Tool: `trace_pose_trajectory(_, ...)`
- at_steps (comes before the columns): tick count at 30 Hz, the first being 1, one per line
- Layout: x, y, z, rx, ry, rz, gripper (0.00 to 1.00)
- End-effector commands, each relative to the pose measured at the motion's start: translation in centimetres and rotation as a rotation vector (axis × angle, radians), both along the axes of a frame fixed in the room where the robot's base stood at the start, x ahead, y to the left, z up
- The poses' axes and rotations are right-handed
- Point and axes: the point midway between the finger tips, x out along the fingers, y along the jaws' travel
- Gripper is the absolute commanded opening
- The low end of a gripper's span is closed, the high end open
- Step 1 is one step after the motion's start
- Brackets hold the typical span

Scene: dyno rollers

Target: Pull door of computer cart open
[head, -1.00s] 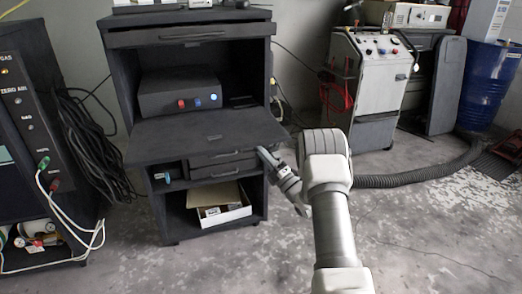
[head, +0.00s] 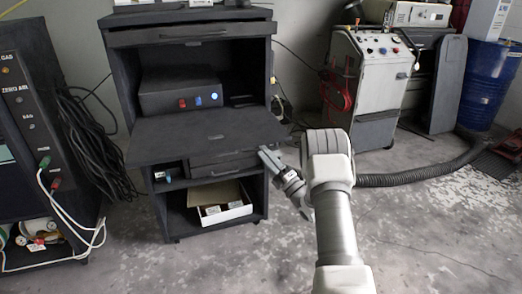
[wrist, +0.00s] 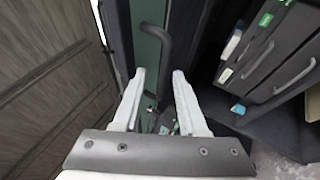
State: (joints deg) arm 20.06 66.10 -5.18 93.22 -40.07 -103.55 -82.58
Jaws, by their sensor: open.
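The dark computer cart (head: 122,75) stands left of centre in the head view. A flat dark panel (head: 205,137), which looks like a folded-down door, juts out level from its middle. My gripper (head: 266,158) is close to the panel's right front corner; the head view does not show whether they touch. In the wrist view my gripper (wrist: 158,80) is open, with its two pale fingers apart. A bent black handle (wrist: 157,50) lies ahead of and between the fingertips, in front of a dark green strip. The fingers are not closed on it.
Below the panel are drawers (head: 222,162) and an open shelf with a white box (head: 222,206). The drawers (wrist: 262,60) show at right in the wrist view. A grey machine (head: 365,90) and floor hose (head: 420,178) are to the right. Front floor is clear.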

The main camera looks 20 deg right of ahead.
Motion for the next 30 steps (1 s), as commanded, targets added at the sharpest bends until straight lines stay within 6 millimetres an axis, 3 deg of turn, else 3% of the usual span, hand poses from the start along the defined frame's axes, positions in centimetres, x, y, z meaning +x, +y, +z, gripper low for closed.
trace_pose_trajectory(12,-8.3,-4.1,-4.5,0.003,0.009,-0.007,0.42)
trace_pose_trajectory(21,-11.4,-5.4,-6.2,0.002,0.010,-0.003,0.42)
trace_pose_trajectory(30,-12.3,-5.7,-6.7,0.001,0.009,-0.002,0.42)
